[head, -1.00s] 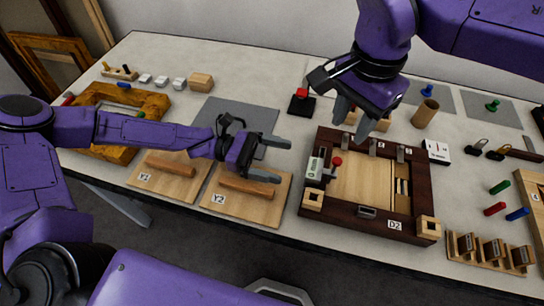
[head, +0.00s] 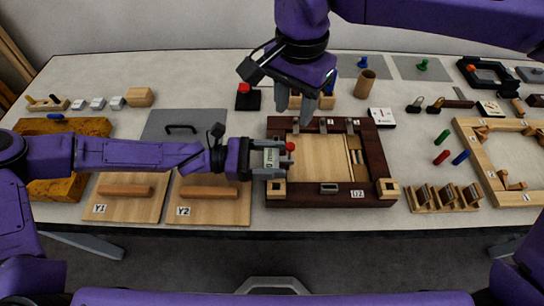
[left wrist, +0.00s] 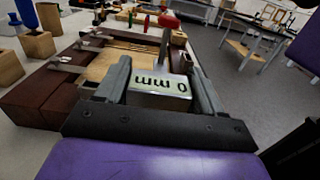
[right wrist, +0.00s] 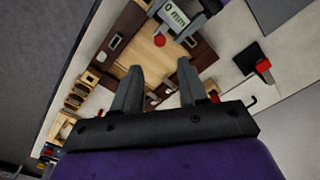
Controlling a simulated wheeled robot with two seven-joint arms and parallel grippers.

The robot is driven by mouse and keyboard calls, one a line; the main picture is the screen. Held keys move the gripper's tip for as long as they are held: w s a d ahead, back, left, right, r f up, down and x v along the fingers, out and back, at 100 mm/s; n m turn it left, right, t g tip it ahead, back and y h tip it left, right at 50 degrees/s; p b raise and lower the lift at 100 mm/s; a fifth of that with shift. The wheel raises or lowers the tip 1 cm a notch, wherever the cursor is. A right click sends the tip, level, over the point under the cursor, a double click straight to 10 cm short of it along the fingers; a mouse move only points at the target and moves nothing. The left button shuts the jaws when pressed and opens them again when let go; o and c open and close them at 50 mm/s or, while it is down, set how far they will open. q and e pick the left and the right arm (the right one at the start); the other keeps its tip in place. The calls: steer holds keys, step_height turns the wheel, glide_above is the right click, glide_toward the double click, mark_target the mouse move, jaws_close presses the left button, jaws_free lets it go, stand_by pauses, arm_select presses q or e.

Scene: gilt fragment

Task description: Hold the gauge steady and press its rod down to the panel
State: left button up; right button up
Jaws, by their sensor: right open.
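The gauge (head: 271,158) is a small grey block with a display, at the left side of the dark wooden frame (head: 295,197) marked D2. Its red-tipped rod (head: 290,146) points toward the pale panel (head: 320,160) inside the frame. My left gripper (head: 268,158) has its fingers on both sides of the gauge and is shut on it. The gauge (left wrist: 160,88) reads 0 mm in the left wrist view, and also in the right wrist view (right wrist: 175,17). My right gripper (head: 293,105) is open and empty above the frame's far side. Whether the rod tip touches the panel is unclear.
Metal clips (head: 325,126) line the frame's far edge. Boards Y1 and Y2 (head: 213,215) lie left.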

mark_target(291, 146)
steer(key=shift+c, duration=0.6)
step_height(291, 146, down, 4)
steer(key=shift+r+n, duration=0.1)
steer(key=shift+n, duration=0.6)
jaws_close()
steer(key=shift+f, duration=2.25)
steer(key=shift+f, duration=0.4)
steer(key=shift+r, duration=3.55)
steer(key=shift+f, duration=3.2)
